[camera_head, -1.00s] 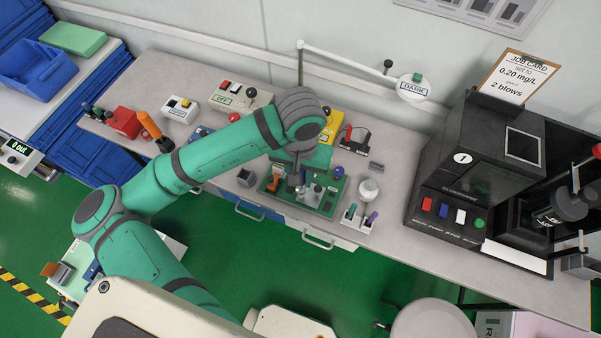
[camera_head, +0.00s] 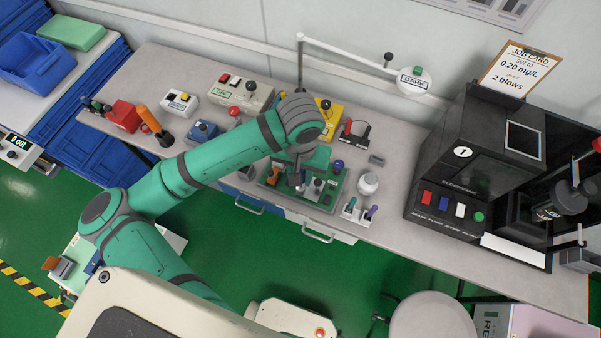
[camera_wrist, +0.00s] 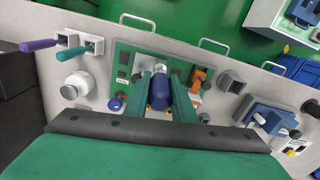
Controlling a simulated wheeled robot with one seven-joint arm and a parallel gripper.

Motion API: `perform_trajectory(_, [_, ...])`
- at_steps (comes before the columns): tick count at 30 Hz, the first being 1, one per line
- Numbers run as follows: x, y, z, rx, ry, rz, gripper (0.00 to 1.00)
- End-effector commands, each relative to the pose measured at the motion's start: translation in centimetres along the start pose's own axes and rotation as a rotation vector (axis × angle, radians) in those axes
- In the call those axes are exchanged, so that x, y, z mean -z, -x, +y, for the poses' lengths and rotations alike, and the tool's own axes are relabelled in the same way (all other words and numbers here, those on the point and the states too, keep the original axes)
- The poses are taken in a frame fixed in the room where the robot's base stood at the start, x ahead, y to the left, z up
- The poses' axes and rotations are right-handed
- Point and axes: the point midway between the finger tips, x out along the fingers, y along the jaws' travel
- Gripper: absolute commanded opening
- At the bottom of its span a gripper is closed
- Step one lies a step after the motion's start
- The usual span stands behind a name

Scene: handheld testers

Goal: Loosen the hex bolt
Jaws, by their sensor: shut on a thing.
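My gripper (camera_wrist: 161,92) has its two green fingers closed on a dark blue handle (camera_wrist: 159,95). A grey end shows at the handle's far end, over the green board (camera_wrist: 130,52). In the head view my gripper (camera_head: 298,182) hangs over the same board (camera_head: 325,201) on the bench. The board carries an orange part (camera_wrist: 199,78), a blue knob (camera_wrist: 115,104), dark panels and small grey cylinders. I cannot pick out the hex bolt; the handle and fingers cover the board's middle. Whether the held tool touches anything there is unclear.
A white holder (camera_wrist: 75,46) with purple-handled and teal-handled tools stands beside the board. A white round-topped piece (camera_head: 368,183) is near it. A grey open block (camera_wrist: 231,82) lies on the other side.

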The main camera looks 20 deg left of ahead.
Motion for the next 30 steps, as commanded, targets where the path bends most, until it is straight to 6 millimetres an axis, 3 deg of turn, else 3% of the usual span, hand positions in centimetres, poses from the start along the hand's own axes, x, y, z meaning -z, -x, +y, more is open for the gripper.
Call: perform_trajectory(30, [0.0,-1.5,0.0,0.001,0.001,0.0,0.0])
